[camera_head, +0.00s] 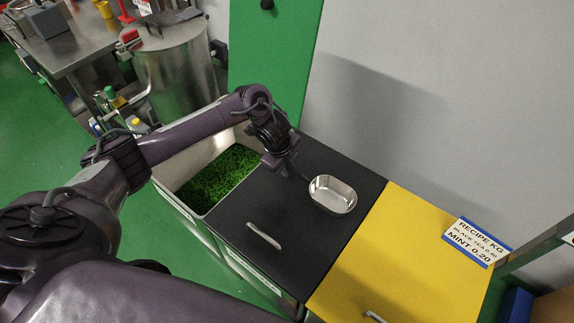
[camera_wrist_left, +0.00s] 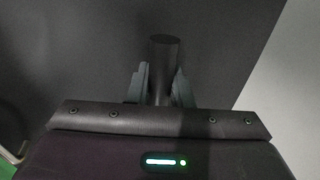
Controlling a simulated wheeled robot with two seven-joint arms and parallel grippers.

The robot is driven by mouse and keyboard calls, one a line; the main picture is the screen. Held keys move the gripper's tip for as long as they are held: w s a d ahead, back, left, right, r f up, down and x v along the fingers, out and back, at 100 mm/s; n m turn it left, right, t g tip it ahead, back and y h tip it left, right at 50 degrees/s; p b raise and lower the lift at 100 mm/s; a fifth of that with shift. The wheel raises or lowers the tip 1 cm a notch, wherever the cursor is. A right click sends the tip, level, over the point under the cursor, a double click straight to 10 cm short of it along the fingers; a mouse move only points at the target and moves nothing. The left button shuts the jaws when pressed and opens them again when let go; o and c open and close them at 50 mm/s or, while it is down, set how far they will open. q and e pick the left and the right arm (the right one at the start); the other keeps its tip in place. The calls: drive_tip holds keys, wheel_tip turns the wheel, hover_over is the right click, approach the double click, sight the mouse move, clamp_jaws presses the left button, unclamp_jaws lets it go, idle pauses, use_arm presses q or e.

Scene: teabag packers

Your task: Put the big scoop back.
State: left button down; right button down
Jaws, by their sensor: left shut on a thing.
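The big scoop is a shiny metal bowl (camera_head: 333,195) with a dark handle (camera_wrist_left: 164,52). The bowl shows in the head view over the black lid (camera_head: 235,205), its hollow side facing up. I cannot tell whether it rests on the lid or is slightly above it. My left gripper (camera_head: 292,173) is at the handle, left of the bowl. In the left wrist view my left gripper (camera_wrist_left: 160,88) has its two fingers on either side of the round handle, shut on it. My right gripper is not in view.
An open bin of green leaves (camera_head: 222,178) stands left of the black lid. A yellow lid (camera_head: 405,262) with a recipe sign (camera_head: 470,243) is at the right. A grey wall (camera_head: 440,90) rises behind. A steel drum (camera_head: 178,75) and a metal table (camera_head: 95,40) are at the back left.

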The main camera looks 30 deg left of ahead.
use_arm(q)
drive_tip(key=shift+f, duration=0.1)
drive_tip(key=c, duration=1.3)
unclamp_jaws()
drive_tip(key=p+v, duration=0.2)
drive_tip(key=v, duration=1)
